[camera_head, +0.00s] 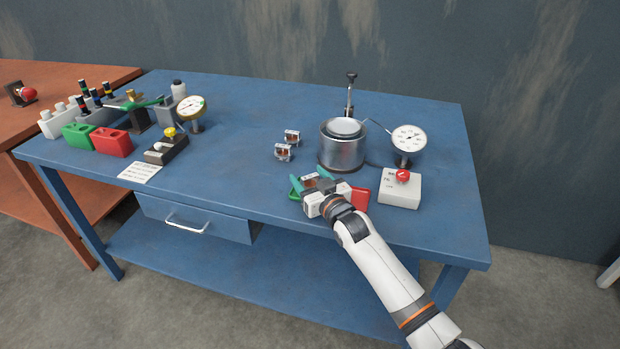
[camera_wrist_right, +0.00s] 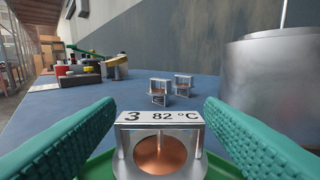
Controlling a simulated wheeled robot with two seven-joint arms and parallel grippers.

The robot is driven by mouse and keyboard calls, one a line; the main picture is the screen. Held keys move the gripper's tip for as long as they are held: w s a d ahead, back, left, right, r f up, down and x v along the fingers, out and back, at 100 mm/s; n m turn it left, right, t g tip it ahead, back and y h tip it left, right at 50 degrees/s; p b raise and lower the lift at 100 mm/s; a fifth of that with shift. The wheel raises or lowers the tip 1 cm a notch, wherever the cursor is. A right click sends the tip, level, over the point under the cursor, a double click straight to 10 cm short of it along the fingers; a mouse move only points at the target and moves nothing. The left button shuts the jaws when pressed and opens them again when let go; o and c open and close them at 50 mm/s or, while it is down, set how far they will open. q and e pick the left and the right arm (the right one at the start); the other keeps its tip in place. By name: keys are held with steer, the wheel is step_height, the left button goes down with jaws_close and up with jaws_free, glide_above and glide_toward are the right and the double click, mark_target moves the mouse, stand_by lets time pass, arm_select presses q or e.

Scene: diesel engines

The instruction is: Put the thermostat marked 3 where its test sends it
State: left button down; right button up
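The thermostat marked 3 (camera_wrist_right: 160,135) shows in the right wrist view, with "3 82 °C" on its metal frame and a copper disc below. My left gripper is out of view.
Two other thermostats (camera_head: 292,137) (camera_head: 283,152) stand behind the gripper. A metal pot (camera_head: 342,151), a dial gauge (camera_head: 408,139) and a white box with a red knob (camera_head: 400,188) stand to the right. Green (camera_head: 78,136) and red (camera_head: 112,143) blocks are at left. The bench middle is clear.

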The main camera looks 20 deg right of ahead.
steer(key=shift+r, duration=0.2)
steer(key=s, duration=0.4)
steer(key=s+d, duration=0.1)
steer(key=s, duration=0.3)
steer(key=s+d, duration=0.1)
steer(key=s, duration=0.2)
steer(key=shift+s+d, duration=0.15)
steer(key=shift+s, duration=0.25)
steer(key=shift+f, duration=0.1)
